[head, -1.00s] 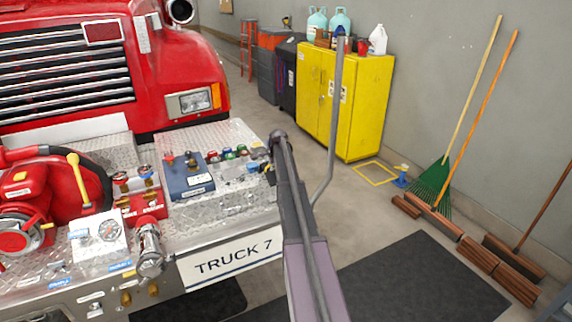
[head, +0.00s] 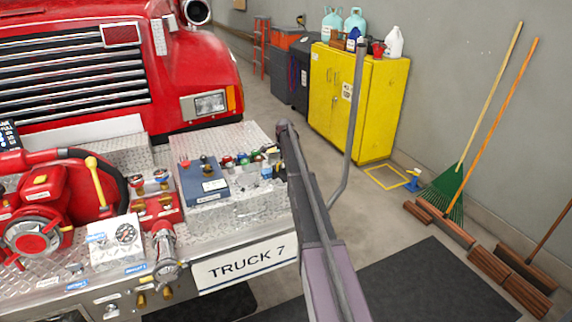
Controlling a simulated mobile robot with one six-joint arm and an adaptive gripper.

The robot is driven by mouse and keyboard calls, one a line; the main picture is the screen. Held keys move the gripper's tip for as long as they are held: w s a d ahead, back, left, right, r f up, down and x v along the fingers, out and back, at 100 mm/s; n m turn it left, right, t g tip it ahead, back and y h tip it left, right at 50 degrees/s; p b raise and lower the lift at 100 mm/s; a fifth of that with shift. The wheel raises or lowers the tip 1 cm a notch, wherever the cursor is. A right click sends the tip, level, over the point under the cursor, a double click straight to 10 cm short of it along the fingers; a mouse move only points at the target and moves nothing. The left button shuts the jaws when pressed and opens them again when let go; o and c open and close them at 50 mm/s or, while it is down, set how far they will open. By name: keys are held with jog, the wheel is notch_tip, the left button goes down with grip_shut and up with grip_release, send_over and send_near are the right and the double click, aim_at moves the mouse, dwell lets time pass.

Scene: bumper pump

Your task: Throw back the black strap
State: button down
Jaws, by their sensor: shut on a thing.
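My arm (head: 322,225) rises from the bottom of the head view and reaches over the right end of the silver bumper (head: 240,215). Its far end is near the control panel, and my gripper is hidden behind it. I cannot make out the black strap. A black curved band (head: 118,178) runs around the right side of the red pump (head: 38,205), but I cannot tell whether it is a hose or a strap.
A blue box (head: 203,182) and several coloured knobs sit on the bumper. A bent grey bar (head: 352,120) stands right of my arm. Dark mats (head: 430,285) lie on open floor.

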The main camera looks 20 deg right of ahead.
jog(key=shift+w+d+r, duration=0.15)
jog(key=shift+w+d, duration=0.05)
jog(key=shift+w, duration=0.15)
dwell(0.3)
jog(key=c, duration=0.7)
grip_release()
jog(key=shift+a, duration=0.1)
jog(key=shift+r, duration=0.1)
